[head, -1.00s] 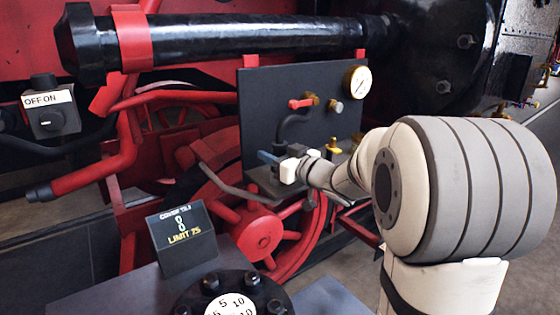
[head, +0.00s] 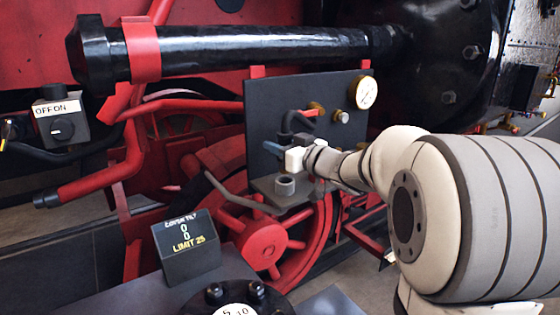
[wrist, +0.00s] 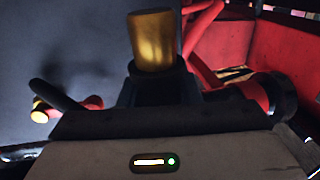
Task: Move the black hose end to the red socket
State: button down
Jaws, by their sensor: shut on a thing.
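My gripper (head: 278,153) is shut on the black hose end in front of the dark panel (head: 262,108). I cannot pick out a red socket for sure; a red handle (head: 308,113) with brass sits on the panel, above and right of my gripper. In the wrist view a brass cylinder (wrist: 153,42) stands above the jaws.
A gauge (head: 364,92) and a brass fitting (head: 342,116) are on the panel's right. Red wheel spokes (head: 266,246) lie below the bracket. A black pipe (head: 250,52) runs above. A display box (head: 188,248) stands at the front, and a switch box (head: 60,120) at left.

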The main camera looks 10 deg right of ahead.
notch_tip(320, 180, up, 5)
jog(key=shift+r+p, duration=0.15)
jog(key=shift+p, duration=0.25)
jog(key=shift+r+p, duration=2.35)
jog(key=shift+p, duration=0.1)
